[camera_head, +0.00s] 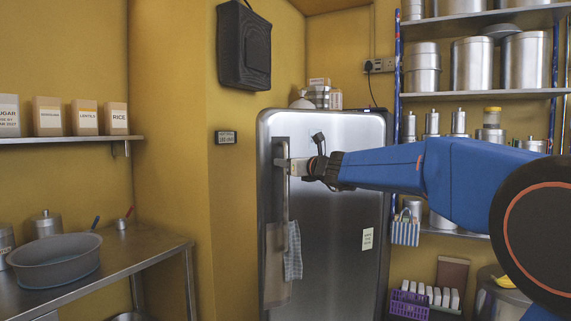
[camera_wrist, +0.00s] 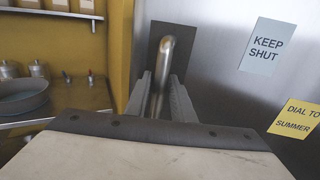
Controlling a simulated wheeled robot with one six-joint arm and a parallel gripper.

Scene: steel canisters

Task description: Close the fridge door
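The steel fridge stands in the middle of the head view, its grey metal door (camera_head: 345,215) facing me. I cannot tell whether the door is ajar or flush with the body. A tall vertical bar handle (camera_head: 285,205) runs along the door's left side. My gripper (camera_head: 284,166) is at the upper part of this handle. In the wrist view my gripper (camera_wrist: 160,95) has a finger close on each side of the handle (camera_wrist: 160,75), with almost no gap, and looks shut on it. The contact faces are hidden.
A patterned cloth (camera_head: 293,252) hangs by the handle. Jars and boxes (camera_head: 320,95) stand on the fridge. A steel table (camera_head: 115,253) with a grey basin (camera_head: 55,263) is at left. Shelves of canisters (camera_head: 472,65) are at right, above a purple basket (camera_head: 409,304).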

